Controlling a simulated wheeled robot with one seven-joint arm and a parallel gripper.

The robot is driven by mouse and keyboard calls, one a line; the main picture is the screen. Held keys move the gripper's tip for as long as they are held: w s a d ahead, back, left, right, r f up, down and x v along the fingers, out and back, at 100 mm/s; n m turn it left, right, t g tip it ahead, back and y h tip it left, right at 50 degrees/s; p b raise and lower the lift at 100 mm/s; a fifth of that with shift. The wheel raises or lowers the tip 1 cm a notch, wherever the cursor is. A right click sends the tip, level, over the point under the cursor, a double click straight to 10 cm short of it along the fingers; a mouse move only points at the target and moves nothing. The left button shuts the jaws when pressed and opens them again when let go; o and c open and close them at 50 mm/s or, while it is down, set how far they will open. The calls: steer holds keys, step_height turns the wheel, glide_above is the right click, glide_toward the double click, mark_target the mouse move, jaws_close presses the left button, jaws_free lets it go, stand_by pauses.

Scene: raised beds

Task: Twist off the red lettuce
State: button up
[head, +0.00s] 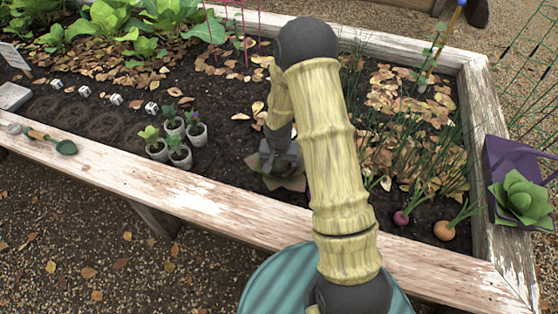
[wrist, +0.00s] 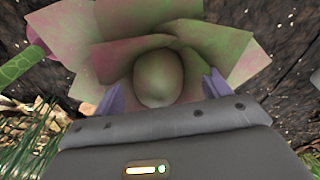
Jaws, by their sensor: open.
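The red lettuce (head: 292,183) is in the soil near the front board of the bed, mostly hidden under my arm in the head view. In the wrist view the red lettuce (wrist: 225,48) fills the upper middle, with green leaves tinged pink around a pale round heart. My gripper (wrist: 163,92) is open, one finger on each side of the heart. I cannot tell whether the fingers touch it. In the head view my gripper (head: 277,158) is just above the plant, its fingertips hidden.
Several potted seedlings (head: 176,140) stand left of the lettuce. A radish (head: 401,218) and an orange root (head: 444,231) are to the right. A purple container (head: 508,160) with a green lettuce (head: 523,198) is at the right edge. A trowel (head: 64,147) lies on the front board.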

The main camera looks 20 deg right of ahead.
steer(key=c, duration=1.2)
steer(key=shift+a+f+n+y+p, duration=0.1)
steer(key=shift+n+y+p, duration=0.2)
steer(key=shift+n+p, duration=1.7)
steer(key=shift+a+n+y+p, duration=0.1)
steer(key=shift+n+y+p, duration=0.2)
steer(key=shift+n+p, duration=2.2)
stand_by(1.0)
steer(key=shift+n+b, duration=0.6)
steer(key=shift+b, duration=0.05)
steer(key=shift+r+p, duration=3.2)
steer(key=shift+r, duration=0.35)
